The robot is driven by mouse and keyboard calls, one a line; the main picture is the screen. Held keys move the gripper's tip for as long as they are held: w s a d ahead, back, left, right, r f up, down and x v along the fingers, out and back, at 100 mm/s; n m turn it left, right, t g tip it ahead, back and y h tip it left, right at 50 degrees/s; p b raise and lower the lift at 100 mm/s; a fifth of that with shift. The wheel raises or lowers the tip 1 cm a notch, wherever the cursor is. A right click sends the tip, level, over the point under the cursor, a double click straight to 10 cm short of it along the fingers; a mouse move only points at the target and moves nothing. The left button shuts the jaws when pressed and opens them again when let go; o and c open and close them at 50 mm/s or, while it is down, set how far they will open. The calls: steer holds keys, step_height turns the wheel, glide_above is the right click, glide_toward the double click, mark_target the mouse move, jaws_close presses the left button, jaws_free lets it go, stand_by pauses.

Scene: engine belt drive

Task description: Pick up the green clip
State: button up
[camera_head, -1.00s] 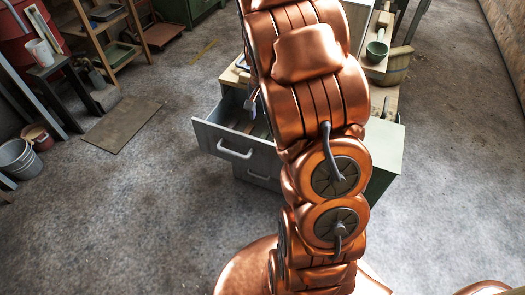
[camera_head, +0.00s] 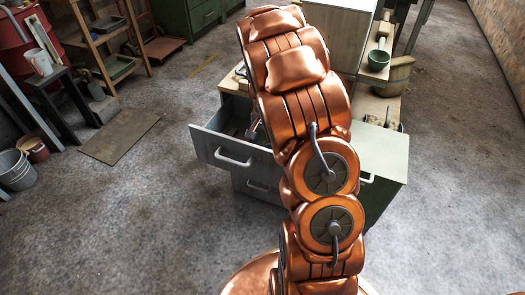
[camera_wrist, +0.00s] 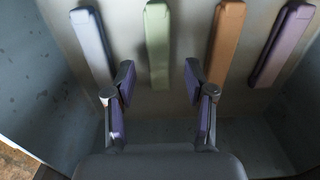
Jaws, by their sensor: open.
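The green clip (camera_wrist: 158,45) is a pale green bar lying on the drawer floor in the wrist view, at the upper middle. My gripper (camera_wrist: 158,78) is open, with one finger on each side of the line to the clip. The clip's near end lies between and just beyond the fingertips, and nothing is held. I cannot tell the height of the fingers above the clip. In the head view my copper arm hides the clip and most of the gripper; the open drawer (camera_head: 235,160) shows beside the arm.
A light blue bar (camera_wrist: 92,45) lies left of the green clip, an orange bar (camera_wrist: 225,42) and a purple bar (camera_wrist: 283,45) lie right of it. The drawer's walls stand close on both sides. A green cabinet side (camera_head: 385,160) is right of my arm.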

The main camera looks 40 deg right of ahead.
steer(key=shift+f, duration=0.6)
steer(key=shift+s, duration=0.1)
steer(key=c, duration=1)
steer(key=shift+r, duration=0.1)
